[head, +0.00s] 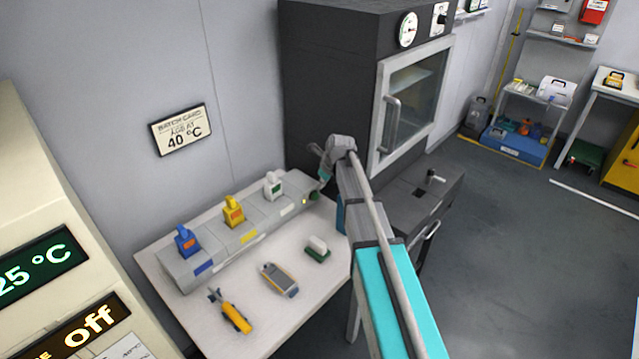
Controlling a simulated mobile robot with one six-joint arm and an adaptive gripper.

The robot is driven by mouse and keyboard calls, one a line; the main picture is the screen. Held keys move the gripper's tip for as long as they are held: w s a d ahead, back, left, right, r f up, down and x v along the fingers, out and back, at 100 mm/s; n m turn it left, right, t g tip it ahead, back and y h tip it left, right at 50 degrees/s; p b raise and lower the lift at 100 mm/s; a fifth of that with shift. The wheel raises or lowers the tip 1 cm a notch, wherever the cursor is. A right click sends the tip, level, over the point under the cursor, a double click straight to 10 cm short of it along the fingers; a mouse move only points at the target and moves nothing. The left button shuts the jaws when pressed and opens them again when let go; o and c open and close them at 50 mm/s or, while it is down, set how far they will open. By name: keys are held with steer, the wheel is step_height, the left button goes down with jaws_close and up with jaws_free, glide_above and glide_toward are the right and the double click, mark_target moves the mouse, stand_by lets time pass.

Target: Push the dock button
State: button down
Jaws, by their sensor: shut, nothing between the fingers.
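The long grey dock (262,222) lies along the back of the white table. Blue, yellow and white units stand on it from left to right. A small round green button (314,196) shows at the dock's right end, with a small lit spot beside it. My gripper (323,177) is shut and empty, pointing down just above and slightly right of the button. It looks very close to the button, but I cannot tell whether they touch. My arm hides the area right of the dock's end.
On the white table (215,345) lie a yellow tool (236,318), a grey handheld device (279,279) and a green-and-white block (317,248). A dark oven cabinet (325,75) stands behind my arm. A batch card reading 40 °C (181,130) hangs on the wall. Open floor lies right.

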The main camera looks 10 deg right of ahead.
steer(key=shift+p+v, duration=1.05)
steer(key=shift+v, duration=0.5)
steer(key=shift+s, duration=0.1)
